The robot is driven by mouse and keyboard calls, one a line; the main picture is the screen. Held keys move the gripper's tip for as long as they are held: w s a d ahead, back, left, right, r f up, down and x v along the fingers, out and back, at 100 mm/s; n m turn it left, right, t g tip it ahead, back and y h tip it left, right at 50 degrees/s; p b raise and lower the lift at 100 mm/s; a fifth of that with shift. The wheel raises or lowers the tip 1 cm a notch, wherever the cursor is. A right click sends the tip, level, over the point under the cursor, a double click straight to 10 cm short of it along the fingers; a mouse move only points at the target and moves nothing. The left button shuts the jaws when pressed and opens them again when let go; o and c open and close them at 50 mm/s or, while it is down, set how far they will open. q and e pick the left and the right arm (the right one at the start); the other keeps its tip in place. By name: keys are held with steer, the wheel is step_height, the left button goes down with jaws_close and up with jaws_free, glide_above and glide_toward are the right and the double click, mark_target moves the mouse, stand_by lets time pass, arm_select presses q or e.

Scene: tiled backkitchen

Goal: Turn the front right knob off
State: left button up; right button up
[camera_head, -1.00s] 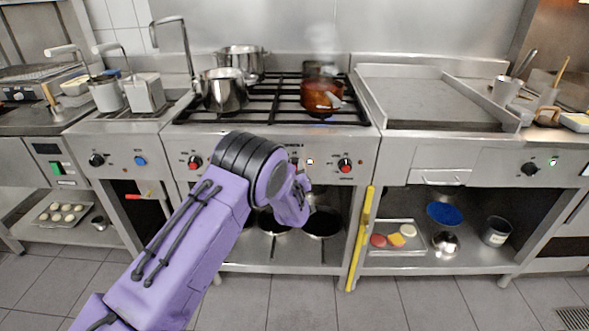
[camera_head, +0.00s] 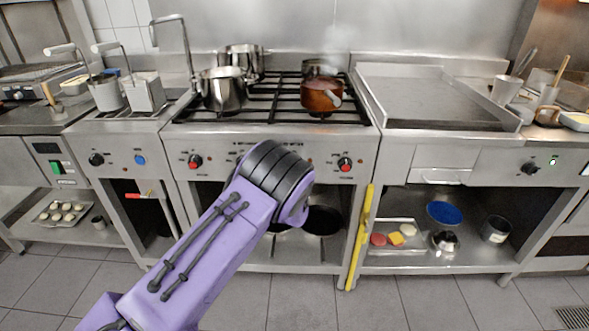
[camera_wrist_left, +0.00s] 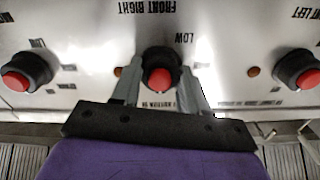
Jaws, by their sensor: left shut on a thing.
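The front right knob (camera_wrist_left: 160,72), red-faced with a dark collar, is in the middle of the left wrist view, under an upside-down "FRONT RIGHT" label. My left gripper (camera_wrist_left: 162,86) is shut on it, with one grey finger on each side. In the head view my purple left arm hides this knob and the gripper. I cannot tell the knob's exact angle. The small lamp (camera_head: 309,161) beside it looks dim. My right gripper is not in view.
Other red knobs sit on both sides of the panel, at the left (camera_head: 195,161) and right (camera_head: 345,164). A copper pot (camera_head: 320,96) with steam above it and steel pots (camera_head: 222,90) stand on the burners. A yellow bar (camera_head: 361,238) stands at the stove's right edge.

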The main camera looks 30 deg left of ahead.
arm_select(q)
steer(key=shift+f, duration=0.1)
stand_by(0.3)
steer(key=o, duration=1.1)
steer(key=shift+c, duration=0.2)
steer(key=v, duration=1)
steer(key=shift+s+d, duration=0.25)
